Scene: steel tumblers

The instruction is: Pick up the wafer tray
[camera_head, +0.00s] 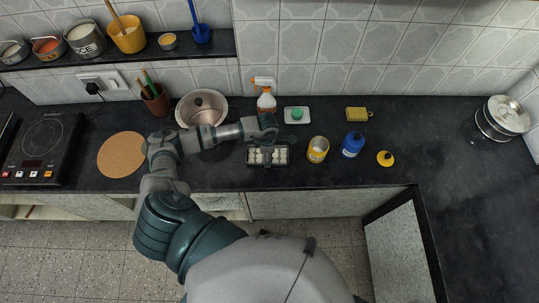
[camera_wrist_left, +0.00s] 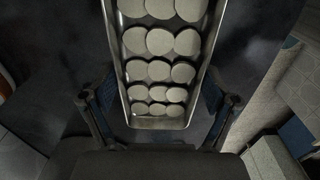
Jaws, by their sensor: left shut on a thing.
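The wafer tray (camera_head: 270,164) is a dark-rimmed rectangular tray holding several pale round wafers in rows. In the head view it is at the middle of the dark counter, under my left gripper (camera_head: 268,143). In the left wrist view the tray (camera_wrist_left: 160,123) runs away from the camera between the two fingers of my left gripper (camera_wrist_left: 160,100), one at each long side. The gripper is shut on the tray. Whether the tray touches the counter or is slightly raised, I cannot tell. My right gripper is not in view.
A yellow can (camera_head: 318,150), a blue bottle (camera_head: 352,145) and a yellow round item (camera_head: 385,158) stand right of the tray. A spray bottle (camera_head: 266,101) and a white dish (camera_head: 297,115) are behind. A steel bowl (camera_head: 201,103) is left. The right counter is mostly clear.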

